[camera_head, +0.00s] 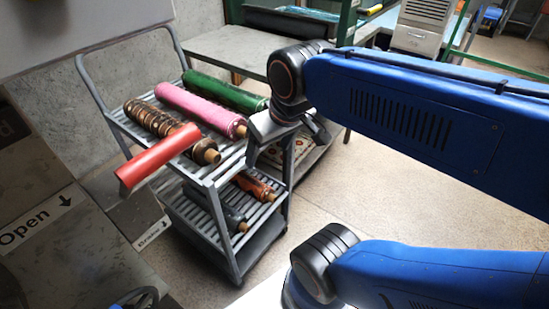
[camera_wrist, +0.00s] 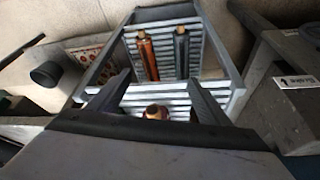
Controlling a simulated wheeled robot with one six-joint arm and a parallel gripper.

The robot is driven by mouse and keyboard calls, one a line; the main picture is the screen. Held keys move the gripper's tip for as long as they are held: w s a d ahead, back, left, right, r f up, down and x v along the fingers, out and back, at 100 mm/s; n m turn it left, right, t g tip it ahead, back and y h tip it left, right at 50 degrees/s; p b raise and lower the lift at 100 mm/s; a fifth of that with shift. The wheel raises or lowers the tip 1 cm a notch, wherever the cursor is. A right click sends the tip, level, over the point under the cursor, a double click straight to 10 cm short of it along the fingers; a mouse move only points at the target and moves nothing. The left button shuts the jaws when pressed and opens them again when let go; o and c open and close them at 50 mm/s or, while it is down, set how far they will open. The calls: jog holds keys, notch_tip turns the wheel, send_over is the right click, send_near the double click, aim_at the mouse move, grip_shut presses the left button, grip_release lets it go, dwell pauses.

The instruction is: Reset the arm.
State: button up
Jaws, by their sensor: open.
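My gripper (camera_wrist: 160,77) is open in the wrist view, its two dark fingers spread and pointing toward the grey cart (camera_wrist: 222,62). The end of a brown roll (camera_wrist: 157,112) shows between the finger bases; I cannot tell its distance from them. In the head view my arm reaches in from the right, and its wrist end is beside the cart (camera_head: 205,180). The upper shelf holds a green roll (camera_head: 228,92), a pink roll (camera_head: 200,108) and a brown patterned roll (camera_head: 170,130). A red cylinder (camera_head: 158,160) juts past the cart's left front edge.
The lower shelf holds an orange roll (camera_head: 256,186) and a dark roll (camera_head: 228,214). A grey machine with an "Open" label (camera_head: 36,224) stands at the left. A grey table (camera_head: 235,50) stands behind the cart. Bare floor (camera_head: 370,185) shows right of the cart.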

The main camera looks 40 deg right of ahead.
jog(key=shift+s+d+f, duration=0.1)
jog(key=shift+s+f, duration=0.8)
jog(key=shift+f, duration=0.05)
dwell(0.7)
